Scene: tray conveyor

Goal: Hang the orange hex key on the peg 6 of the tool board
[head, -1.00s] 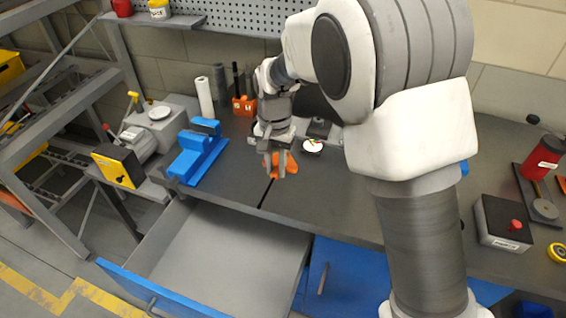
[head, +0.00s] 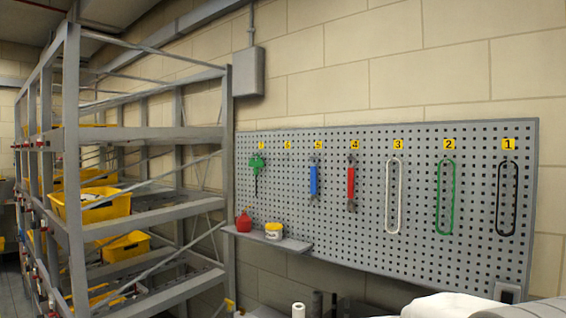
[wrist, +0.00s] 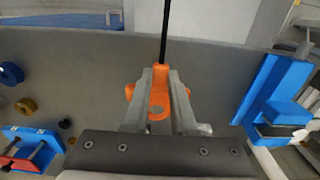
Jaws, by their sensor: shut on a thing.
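In the wrist view my gripper (wrist: 160,98) is shut on the orange hex key (wrist: 159,88). Its orange handle sits between the fingers and its black shaft points away, toward the top of the picture. The tool board (head: 375,240) is a grey perforated panel on the wall in the head view. Its yellow labels run from 1 at the right to 7 at the left. The place under the peg 6 label (head: 287,145) is empty; the peg itself is too small to make out. My gripper is not in the head view.
A green-handled tool (head: 257,164) hangs left of peg 6, and a blue-handled tool (head: 314,180) right of it. A blue vise (wrist: 275,92) stands right in the wrist view.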

